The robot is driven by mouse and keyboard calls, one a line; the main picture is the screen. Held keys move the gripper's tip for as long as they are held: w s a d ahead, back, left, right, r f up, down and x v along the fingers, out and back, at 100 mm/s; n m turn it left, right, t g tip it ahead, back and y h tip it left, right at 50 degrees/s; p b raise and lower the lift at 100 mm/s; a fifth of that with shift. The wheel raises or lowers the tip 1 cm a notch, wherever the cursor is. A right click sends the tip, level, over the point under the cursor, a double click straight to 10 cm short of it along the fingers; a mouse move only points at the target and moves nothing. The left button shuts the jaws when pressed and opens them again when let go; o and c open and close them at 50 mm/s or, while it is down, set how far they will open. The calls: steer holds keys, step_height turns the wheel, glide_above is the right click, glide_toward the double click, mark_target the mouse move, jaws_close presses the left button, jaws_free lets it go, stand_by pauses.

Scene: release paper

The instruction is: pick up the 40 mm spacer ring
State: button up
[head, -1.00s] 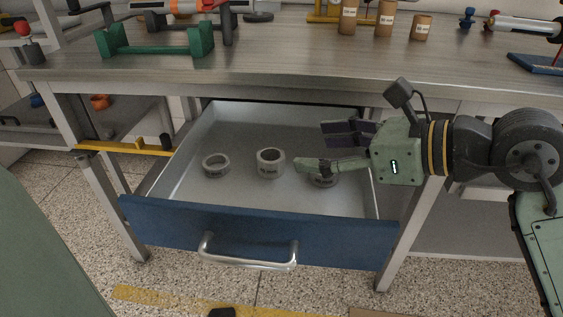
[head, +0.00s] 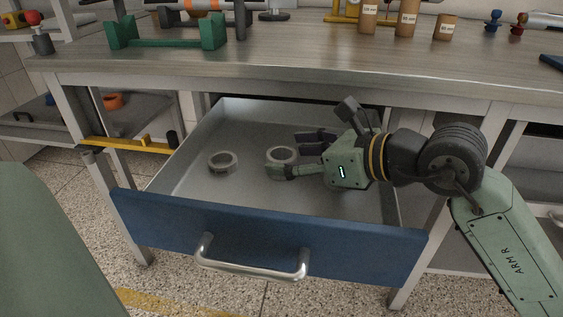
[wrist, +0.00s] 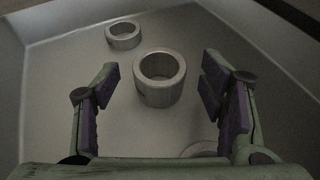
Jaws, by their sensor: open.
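Grey spacer rings lie in the open drawer; I cannot read their size marks, so I cannot tell which is the 40 mm one. The middle ring (head: 282,152) is tall and stands upright. In the wrist view this ring (wrist: 160,78) sits centred between the fingertips, with gaps on both sides. My gripper (head: 284,156) is open and empty, coming in from the right, its near finger partly covering that ring.
The drawer (head: 175,180) has low walls and a blue front (head: 265,240) with a metal handle (head: 250,262). The workbench top (head: 300,65) overhangs its back. The drawer floor between the left ring and the walls is clear.

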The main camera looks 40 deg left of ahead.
steer(key=shift+x, duration=0.75)
steer(key=shift+c, duration=0.4)
steer(key=c, duration=1.2)
steer(key=shift+o, duration=0.2)
